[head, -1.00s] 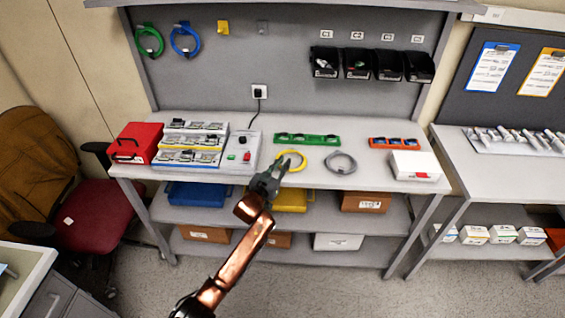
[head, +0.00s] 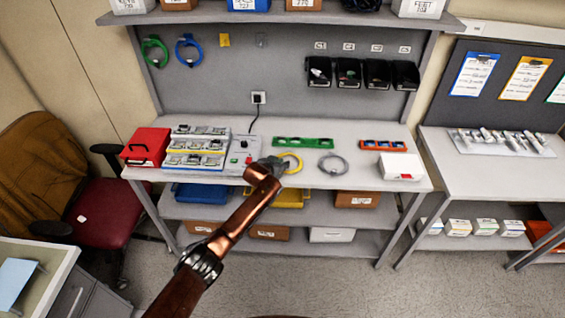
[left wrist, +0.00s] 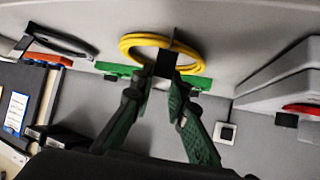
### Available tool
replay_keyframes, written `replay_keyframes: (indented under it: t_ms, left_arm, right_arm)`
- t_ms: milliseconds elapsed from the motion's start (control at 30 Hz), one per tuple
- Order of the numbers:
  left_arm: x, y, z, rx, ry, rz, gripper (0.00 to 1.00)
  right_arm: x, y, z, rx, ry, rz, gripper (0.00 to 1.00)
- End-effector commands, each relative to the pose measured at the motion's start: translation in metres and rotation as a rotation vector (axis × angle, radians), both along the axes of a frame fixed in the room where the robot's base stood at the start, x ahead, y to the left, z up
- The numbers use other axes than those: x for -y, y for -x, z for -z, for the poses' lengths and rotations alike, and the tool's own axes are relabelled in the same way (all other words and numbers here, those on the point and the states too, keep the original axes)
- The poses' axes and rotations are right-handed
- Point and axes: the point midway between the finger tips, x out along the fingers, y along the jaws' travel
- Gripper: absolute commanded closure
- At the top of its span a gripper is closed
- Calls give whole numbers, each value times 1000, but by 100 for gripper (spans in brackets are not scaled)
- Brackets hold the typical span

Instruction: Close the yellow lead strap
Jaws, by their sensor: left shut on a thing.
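The yellow lead (head: 296,160) lies coiled on the grey bench, right of my left gripper (head: 279,161). In the left wrist view the yellow coil (left wrist: 132,40) lies past the fingertips. My left gripper (left wrist: 163,77) is shut on a dark strap (left wrist: 165,63) at the coil's near edge. A thin dark piece stands up at the coil's inside. The fingers hide part of the strap, so I cannot tell whether it is fastened. My right gripper is in neither view.
A grey coiled lead (head: 333,165) lies to the right. A green tray (head: 303,142) is behind the coils, with an orange tray (head: 383,145) and white box (head: 399,166) farther right. A control box with a red button (head: 237,158) stands at left.

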Motion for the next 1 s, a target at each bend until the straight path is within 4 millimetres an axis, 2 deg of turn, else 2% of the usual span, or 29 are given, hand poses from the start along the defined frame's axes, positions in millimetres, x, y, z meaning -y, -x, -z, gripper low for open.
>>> replay_keyframes:
  t_ms: [567,600,833,1000]
  left_arm:
    - [1,-1,1,-33,-13,1,100]
    - [1,-1,1,-33,-13,1,84]
    - [1,-1,1,-32,-13,1,68]
    - [1,-1,1,-31,-12,1,67]
  right_arm:
    - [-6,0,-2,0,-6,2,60]
    - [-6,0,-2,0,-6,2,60]
    - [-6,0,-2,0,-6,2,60]
    - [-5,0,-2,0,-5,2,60]
